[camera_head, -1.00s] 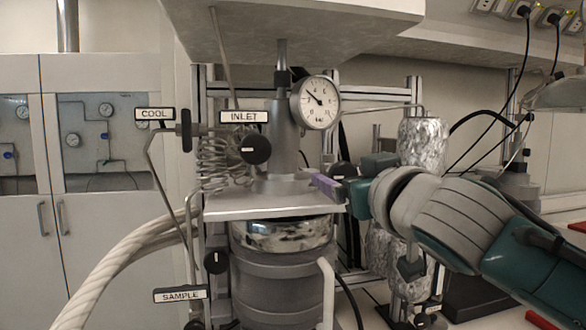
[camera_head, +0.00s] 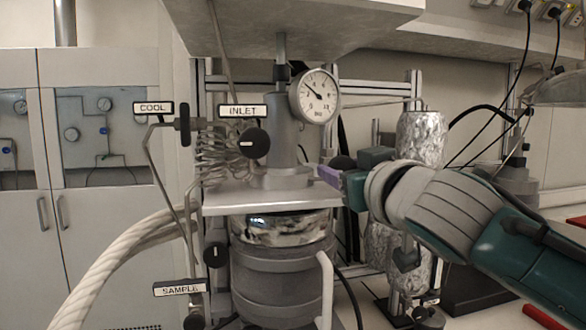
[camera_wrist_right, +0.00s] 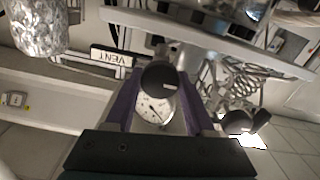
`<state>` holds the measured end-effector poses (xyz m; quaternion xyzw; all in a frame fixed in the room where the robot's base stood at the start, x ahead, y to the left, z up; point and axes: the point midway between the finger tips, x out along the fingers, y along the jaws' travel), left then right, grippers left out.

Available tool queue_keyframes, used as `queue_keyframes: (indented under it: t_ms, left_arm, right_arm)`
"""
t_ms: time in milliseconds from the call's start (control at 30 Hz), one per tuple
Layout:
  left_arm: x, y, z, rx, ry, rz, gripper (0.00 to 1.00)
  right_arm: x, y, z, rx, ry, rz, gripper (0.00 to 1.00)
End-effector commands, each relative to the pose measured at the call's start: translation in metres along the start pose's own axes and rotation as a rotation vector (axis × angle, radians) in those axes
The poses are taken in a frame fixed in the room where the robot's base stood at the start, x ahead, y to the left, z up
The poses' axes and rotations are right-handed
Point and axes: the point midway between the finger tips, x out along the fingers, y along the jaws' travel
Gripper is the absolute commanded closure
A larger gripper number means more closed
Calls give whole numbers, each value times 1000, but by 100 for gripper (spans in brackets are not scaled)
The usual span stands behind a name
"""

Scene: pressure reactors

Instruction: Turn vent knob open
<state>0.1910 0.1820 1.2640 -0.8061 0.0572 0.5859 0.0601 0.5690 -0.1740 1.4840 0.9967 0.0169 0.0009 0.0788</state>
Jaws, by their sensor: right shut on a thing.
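The vent knob (camera_wrist_right: 158,78) is round and black with a white mark. In the right wrist view it sits between the two purple fingers of my right gripper (camera_wrist_right: 160,92), which is shut on it. The white VENT label (camera_wrist_right: 110,56) lies just beside it. In the head view my right gripper (camera_head: 329,176) reaches in from the right, just right of the reactor's top plate. The black knob (camera_head: 343,163) shows only partly there, behind the gripper. My left gripper is not in view.
The pressure gauge (camera_head: 318,96) stands above the gripper. The inlet knob (camera_head: 255,143) and coiled tubing are to its left. A foil-wrapped column (camera_head: 420,136) stands close behind the right arm. The reactor vessel (camera_head: 285,265) sits below the plate (camera_head: 265,198).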

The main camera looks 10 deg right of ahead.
Motion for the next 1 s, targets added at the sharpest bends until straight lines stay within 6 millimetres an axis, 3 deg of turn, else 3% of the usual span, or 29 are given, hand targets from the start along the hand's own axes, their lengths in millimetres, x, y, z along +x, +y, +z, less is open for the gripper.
queue_keyframes:
  t_ms: [167, 567, 1000]
  left_arm:
    - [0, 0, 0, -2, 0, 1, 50]
    - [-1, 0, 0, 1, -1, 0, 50]
    - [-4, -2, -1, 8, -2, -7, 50]
  right_arm:
    - [0, 0, 0, 0, 0, -1, 100]
    - [0, 0, 0, -72, 1, -1, 100]
    - [0, -1, -1, -432, 3, 0, 100]
